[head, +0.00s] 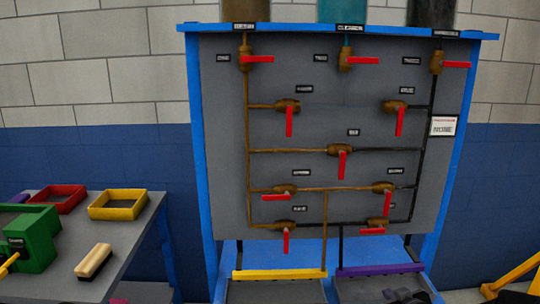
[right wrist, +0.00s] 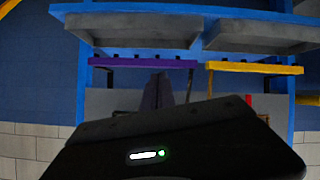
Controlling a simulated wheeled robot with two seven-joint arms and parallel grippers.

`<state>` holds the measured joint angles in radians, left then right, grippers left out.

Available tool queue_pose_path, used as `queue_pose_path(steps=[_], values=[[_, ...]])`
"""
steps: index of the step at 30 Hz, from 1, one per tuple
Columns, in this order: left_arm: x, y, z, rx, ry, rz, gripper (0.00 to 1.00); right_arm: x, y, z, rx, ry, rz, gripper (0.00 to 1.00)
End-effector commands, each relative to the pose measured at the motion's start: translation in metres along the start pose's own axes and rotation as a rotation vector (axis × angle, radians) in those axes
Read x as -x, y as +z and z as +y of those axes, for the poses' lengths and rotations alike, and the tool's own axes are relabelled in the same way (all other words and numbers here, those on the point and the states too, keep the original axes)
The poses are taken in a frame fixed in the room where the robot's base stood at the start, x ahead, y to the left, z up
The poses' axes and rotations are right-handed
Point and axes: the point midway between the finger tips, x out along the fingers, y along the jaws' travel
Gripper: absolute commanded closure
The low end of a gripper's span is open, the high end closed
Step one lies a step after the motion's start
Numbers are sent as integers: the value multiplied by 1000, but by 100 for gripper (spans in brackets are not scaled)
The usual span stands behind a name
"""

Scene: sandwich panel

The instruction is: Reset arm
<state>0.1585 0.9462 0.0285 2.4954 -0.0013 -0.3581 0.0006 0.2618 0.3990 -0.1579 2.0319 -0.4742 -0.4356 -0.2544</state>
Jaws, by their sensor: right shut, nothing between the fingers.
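My right gripper (right wrist: 158,90) is shut and empty in the right wrist view, its dark fingers in front of the purple-edged tray side of the panel stand. In the head view its dark tip (head: 404,296) shows low, by the tray under the purple bar (head: 380,269). The grey pipe panel (head: 225,130) in a blue frame stands upright ahead, with brown valves and red handles (head: 289,121), some level and some pointing down. My left gripper is not in view.
A grey table (head: 90,235) at left holds a red tray (head: 58,198), a yellow tray (head: 118,204), a green machine (head: 32,238) and a wood-and-black block (head: 93,262). A yellow bar (head: 280,274) edges the left lower tray. A yellow frame (head: 512,277) stands at lower right.

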Motion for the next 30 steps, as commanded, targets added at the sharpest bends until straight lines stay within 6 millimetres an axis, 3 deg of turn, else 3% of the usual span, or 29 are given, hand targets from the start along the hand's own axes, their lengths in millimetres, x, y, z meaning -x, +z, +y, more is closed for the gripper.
queue_pose_path(steps=[1,3,8,12,15,18,21,25,30], values=[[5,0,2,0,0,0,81,-1,28,-35,-87,-49,-70,100],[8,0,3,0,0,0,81,2,66,-79,-208,-101,-166,100],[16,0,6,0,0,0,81,35,149,-178,-432,-193,-411,100],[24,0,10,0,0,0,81,89,213,-258,-556,-255,-643,100],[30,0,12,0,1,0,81,135,248,-304,-585,-297,-787,100],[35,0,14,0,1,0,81,175,272,-337,-581,-341,-894,100],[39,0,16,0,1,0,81,201,284,-359,-562,-385,-956,100],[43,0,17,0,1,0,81,214,290,-370,-546,-409,-989,100],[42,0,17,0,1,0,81,212,290,-370,-543,-409,-985,100]])
